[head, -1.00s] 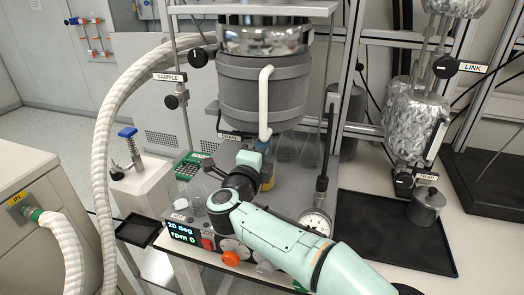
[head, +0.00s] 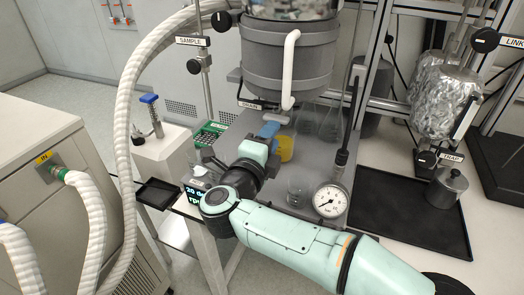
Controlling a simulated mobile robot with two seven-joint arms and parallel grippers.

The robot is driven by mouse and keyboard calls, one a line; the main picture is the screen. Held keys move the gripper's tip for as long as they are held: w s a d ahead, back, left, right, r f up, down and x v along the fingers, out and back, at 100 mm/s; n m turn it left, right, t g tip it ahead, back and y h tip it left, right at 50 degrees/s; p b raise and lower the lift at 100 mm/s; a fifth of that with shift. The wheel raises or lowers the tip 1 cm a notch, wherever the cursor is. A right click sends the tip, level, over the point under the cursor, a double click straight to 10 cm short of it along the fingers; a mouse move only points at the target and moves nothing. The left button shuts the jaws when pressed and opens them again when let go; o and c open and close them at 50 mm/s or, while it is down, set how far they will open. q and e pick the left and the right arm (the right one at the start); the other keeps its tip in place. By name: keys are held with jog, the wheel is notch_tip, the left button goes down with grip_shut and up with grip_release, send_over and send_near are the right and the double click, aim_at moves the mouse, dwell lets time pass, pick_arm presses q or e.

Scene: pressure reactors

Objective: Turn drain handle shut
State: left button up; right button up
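The drain label (head: 249,104) hangs under the grey reactor vessel (head: 290,58). A white part (head: 276,117) sits below the vessel, with a small blue part (head: 266,130) just beneath it, which may be the drain handle. My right gripper (head: 264,138) reaches in from the lower right, with its tip at or just in front of the blue part. Its fingers are mostly hidden by its own body, so I cannot tell whether they touch or hold it. My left gripper is out of view.
A beaker with yellow content (head: 286,148) stands right beside my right gripper. Glass flasks (head: 328,122) stand behind. A pressure gauge (head: 329,201) and a black tray (head: 405,212) are to the right. A thick white hose (head: 130,130) loops at the left.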

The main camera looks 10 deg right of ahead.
jog(key=v, duration=0.5)
jog(key=shift+s+a, duration=0.1)
dwell(0.3)
